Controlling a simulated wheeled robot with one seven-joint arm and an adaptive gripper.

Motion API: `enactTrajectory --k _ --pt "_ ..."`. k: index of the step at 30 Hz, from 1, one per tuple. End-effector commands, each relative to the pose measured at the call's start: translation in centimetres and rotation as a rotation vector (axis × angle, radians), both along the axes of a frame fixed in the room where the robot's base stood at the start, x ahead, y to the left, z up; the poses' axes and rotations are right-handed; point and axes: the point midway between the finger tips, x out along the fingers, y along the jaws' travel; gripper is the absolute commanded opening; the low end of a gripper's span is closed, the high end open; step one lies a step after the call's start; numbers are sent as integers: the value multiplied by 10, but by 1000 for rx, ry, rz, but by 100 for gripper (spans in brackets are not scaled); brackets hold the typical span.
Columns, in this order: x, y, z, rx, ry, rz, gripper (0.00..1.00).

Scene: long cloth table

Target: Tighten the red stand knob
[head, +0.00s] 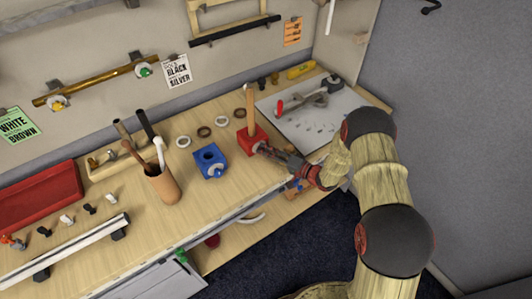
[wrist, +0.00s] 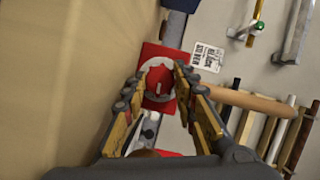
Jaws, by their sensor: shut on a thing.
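The red stand (head: 243,143) sits on the wooden table with a light wooden rod (head: 251,105) standing upright in it. In the wrist view the red stand (wrist: 153,55) is straight ahead, and the rod (wrist: 255,103) runs off to the right. The red knob (wrist: 158,84) is on the stand's near face, in front of a pale ring, with a small white mark on it. My gripper (head: 262,150) reaches the stand from the right front. In the wrist view my gripper (wrist: 160,80) has its fingertips on either side of the knob, shut on it. The head view hides the knob behind my fingers.
A brown cup (head: 163,185) holding tools is further left. A white board (head: 310,125) with a tool lies right of the red stand.

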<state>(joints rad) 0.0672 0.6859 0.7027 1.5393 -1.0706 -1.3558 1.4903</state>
Motion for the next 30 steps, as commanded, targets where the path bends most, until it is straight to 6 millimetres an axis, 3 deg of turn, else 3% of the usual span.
enactTrajectory --k 8,9,18,30 --pt "1 -1 -1 -1 0 -3 2" --pt "1 -1 -1 -1 0 -3 29" --pt "0 0 0 -1 1 -1 46" --pt "-5 -8 0 -2 3 -3 46"
